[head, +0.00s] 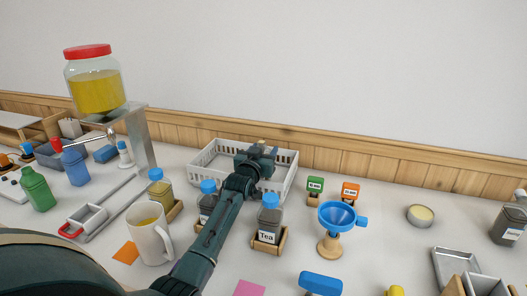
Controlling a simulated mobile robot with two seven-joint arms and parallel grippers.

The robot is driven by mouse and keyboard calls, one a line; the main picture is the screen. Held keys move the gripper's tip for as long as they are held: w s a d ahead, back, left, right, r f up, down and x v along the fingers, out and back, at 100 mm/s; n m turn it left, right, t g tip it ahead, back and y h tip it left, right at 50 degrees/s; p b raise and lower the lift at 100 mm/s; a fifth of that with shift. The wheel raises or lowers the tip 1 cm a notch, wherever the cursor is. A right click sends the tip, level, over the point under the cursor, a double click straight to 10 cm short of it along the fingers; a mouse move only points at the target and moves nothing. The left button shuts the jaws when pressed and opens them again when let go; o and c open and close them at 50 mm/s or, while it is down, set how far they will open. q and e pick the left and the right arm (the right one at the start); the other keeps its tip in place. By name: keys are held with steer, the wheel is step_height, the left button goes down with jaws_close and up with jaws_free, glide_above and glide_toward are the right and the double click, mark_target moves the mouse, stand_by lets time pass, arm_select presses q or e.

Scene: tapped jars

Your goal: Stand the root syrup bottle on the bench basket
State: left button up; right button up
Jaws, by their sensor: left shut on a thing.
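The white basket (206,157) stands on the bench against the wooden back rail. My left gripper (262,150) is over the basket, with my arm reaching in from the lower left. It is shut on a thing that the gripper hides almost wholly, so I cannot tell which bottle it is. I cannot tell whether that thing touches the basket floor. I can read no root syrup label on any bottle. My right gripper is not in view.
A bottle marked Tea (268,222) stands in a wooden holder right of my arm. Another blue-capped bottle (207,200) is partly behind my arm. A mug (150,238), a blue funnel (338,215) on a stand and a tapped jar (96,88) are near.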

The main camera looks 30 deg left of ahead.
arm_select(q)
steer(key=shift+f, duration=0.3)
stand_by(0.4)
steer(key=o, duration=1.4)
steer(key=shift+o, duration=0.2)
steer(key=shift+f, duration=0.15)
